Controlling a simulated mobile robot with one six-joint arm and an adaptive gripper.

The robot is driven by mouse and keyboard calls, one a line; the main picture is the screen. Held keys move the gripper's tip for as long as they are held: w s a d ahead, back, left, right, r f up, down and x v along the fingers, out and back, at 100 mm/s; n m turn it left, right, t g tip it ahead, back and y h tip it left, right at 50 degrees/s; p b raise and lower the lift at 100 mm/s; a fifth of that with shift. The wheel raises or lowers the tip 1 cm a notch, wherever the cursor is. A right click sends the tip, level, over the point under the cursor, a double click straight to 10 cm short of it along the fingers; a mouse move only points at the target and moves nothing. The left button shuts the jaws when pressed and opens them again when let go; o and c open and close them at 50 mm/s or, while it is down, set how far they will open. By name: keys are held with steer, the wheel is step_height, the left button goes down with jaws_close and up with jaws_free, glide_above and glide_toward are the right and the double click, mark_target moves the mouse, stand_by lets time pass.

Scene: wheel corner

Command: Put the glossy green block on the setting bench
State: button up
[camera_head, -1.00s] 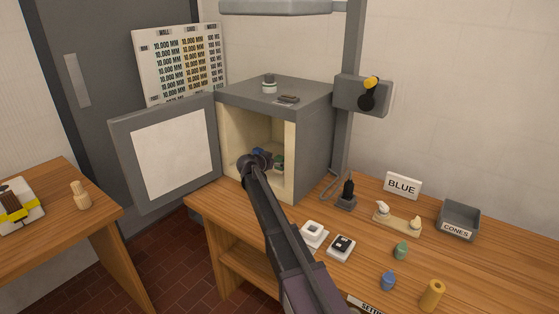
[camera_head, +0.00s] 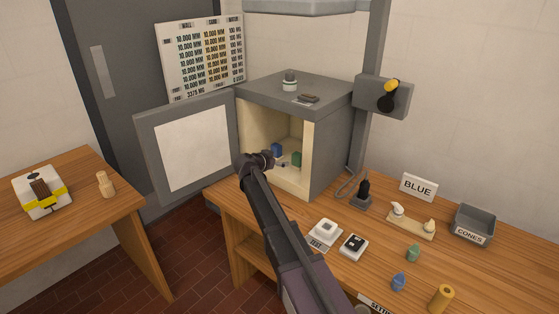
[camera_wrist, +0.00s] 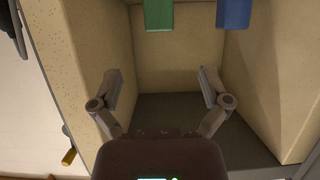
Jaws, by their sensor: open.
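The green block (camera_head: 297,159) stands inside the open grey kiln-like box (camera_head: 330,140), right of a blue block (camera_head: 277,150). In the wrist view the green block (camera_wrist: 159,14) is at the top centre and the blue block (camera_wrist: 233,13) at the top right, both cut off by the edge. My gripper (camera_wrist: 160,80) is open and empty, apart from both blocks; in the head view it is at the box opening, its fingers partly hidden.
The box door (camera_head: 190,150) hangs open on the left. Another table (camera_head: 90,200) is at left.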

steer(key=shift+s, duration=0.1)
stand_by(0.5)
steer(key=s+d+f+n+g+y, duration=0.1)
steer(key=s+d+f, duration=0.1)
steer(key=s, duration=0.3)
steer(key=s+d+f+g, duration=0.2)
steer(key=s+d, duration=0.2)
steer(key=s, duration=0.2)
steer(key=s+d+f+n+g+y, duration=0.1)
steer(key=s+d+f+g, duration=0.1)
steer(key=s, duration=0.3)
steer(key=shift+s+d+f+n+y, duration=0.15)
steer(key=shift+d+f+n+y, duration=0.15)
steer(key=shift+d+f, duration=0.3)
steer(key=s+f+n+g+y, duration=0.1)
steer(key=s, duration=0.2)
steer(key=s+d+f+g+y, duration=0.1)
steer(key=s, duration=0.3)
steer(key=s+f+n+g+y, duration=0.1)
steer(key=s, duration=0.3)
steer(key=shift+s+d+f+n, duration=0.1)
steer(key=shift+d+n, duration=0.1)
steer(key=shift+n, duration=0.1)
steer(key=s+a+f+n+g+y, duration=0.1)
steer(key=s+n+g+y, duration=0.1)
steer(key=s, duration=0.7)
steer(key=shift+s+a+n+y, duration=0.2)
steer(key=shift+s+n+y, duration=0.1)
steer(key=shift+n+y, duration=0.45)
